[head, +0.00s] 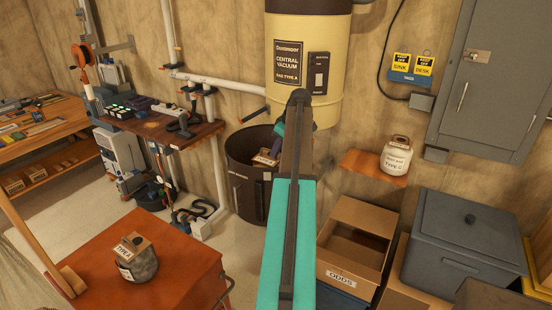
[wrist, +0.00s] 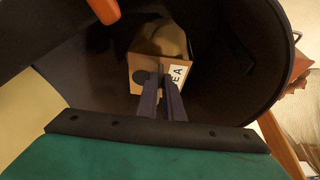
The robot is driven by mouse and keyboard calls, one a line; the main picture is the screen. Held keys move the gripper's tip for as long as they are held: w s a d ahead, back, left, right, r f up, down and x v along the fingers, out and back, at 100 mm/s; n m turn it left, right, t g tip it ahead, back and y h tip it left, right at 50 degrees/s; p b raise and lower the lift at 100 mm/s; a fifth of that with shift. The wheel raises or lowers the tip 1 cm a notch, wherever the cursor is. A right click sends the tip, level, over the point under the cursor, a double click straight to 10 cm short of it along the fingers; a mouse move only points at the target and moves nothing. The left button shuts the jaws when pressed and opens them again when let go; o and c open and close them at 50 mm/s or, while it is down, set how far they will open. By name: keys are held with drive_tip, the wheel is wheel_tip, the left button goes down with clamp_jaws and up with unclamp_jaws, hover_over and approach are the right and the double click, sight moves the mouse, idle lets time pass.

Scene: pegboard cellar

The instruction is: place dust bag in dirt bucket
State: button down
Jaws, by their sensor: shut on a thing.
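The dirt bucket (head: 243,190) is a dark round bin standing on the floor below the central vacuum. Its dark inner wall (wrist: 245,60) surrounds my gripper in the wrist view. My gripper (wrist: 165,82) is shut on the cardboard collar of a dust bag (wrist: 147,66), whose white label shows "E A". The bag is inside the bucket's mouth, its pale body partly hidden behind the collar. In the head view a bit of the bag's collar (head: 266,158) shows within the rim, and my arm hides the gripper. I cannot tell whether the bag touches the bottom.
Another bag marked Type A (head: 138,262) stands on the red cart (head: 185,265). A Type C bag (head: 396,160) sits on a small wall shelf (head: 365,166). The cream vacuum canister (head: 335,100) hangs above the bucket. An open cardboard box (head: 345,275) and a grey lidded bin (head: 455,245) stand at right.

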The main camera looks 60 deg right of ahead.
sight(277, 158)
drive_tip(key=shift+f+p, duration=0.75)
drive_tip(key=shift+f, duration=1.1)
drive_tip(key=shift+f+b, duration=0.45)
drive_tip(key=shift+f, duration=0.15)
drive_tip(key=c, duration=1.9)
unclamp_jaws()
drive_tip(key=shift+r, duration=0.1)
drive_tip(key=shift+r+p, duration=0.55)
drive_tip(key=shift+r, duration=0.1)
drive_tip(key=shift+s+r+b, duration=0.15)
drive_tip(key=shift+b, duration=0.15)
drive_tip(key=b+v, duration=0.3)
drive_tip(key=v, duration=0.8)
drive_tip(key=shift+r+b, duration=0.2)
drive_tip(key=shift+b, duration=0.15)
